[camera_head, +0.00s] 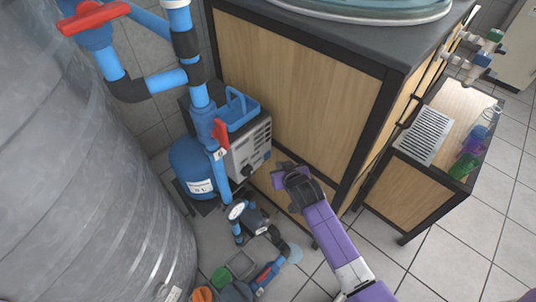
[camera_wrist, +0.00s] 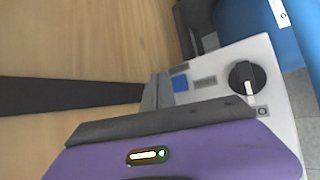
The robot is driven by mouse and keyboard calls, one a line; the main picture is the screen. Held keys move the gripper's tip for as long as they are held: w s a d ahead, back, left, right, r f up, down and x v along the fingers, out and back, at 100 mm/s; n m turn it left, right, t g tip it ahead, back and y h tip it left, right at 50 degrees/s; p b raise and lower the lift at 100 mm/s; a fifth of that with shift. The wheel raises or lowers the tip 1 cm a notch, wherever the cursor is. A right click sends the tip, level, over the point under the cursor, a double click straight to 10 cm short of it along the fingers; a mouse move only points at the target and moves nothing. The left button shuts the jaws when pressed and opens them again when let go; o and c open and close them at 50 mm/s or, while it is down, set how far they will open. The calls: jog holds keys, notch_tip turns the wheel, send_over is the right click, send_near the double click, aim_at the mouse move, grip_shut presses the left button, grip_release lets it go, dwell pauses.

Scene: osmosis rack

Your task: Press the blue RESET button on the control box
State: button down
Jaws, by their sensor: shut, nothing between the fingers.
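The control box (camera_head: 249,147) is a light grey box with vents and a black knob, beside the blue tank in the head view. In the wrist view its pale front panel (camera_wrist: 228,64) shows the small square blue RESET button (camera_wrist: 180,83), with small grey labels near it. My gripper (camera_head: 279,174) is shut and empty, just right of the box in the head view. In the wrist view its grey fingertips (camera_wrist: 157,88) appear just left of the button; I cannot tell whether they touch the panel. The button cannot be made out in the head view.
A black knob (camera_wrist: 245,78) with a white pointer sits right of the button. A wooden cabinet (camera_head: 300,85) stands close behind my gripper. Blue pipes with a red valve handle (camera_head: 221,135) rise left of the box. Tiled floor (camera_head: 420,265) is clear at right.

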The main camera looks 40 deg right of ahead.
jog(key=shift+s+p, duration=0.5)
jog(key=shift+s, duration=0.95)
jog(key=s+a+r+n+t, duration=0.1)
jog(key=a+r+t, duration=0.3)
jog(key=r, duration=0.7)
jog(key=s+a+r+n+y+p, duration=0.1)
jog(key=s+a+r+p, duration=0.1)
jog(key=s+a+r, duration=0.4)
jog(key=s+a+r+n+t+y+p, duration=0.1)
jog(key=s+a+r, duration=0.5)
jog(key=s, duration=0.7)
jog(key=s+a+r+n+y+p, duration=0.2)
jog(key=s+a+r, duration=0.4)
jog(key=s, duration=0.3)
jog(key=shift+s+r+n+y+p, duration=0.15)
jog(key=shift+r+n+y+p, duration=0.15)
jog(key=shift+r+y+p, duration=0.25)
jog(key=shift+f, duration=0.1)
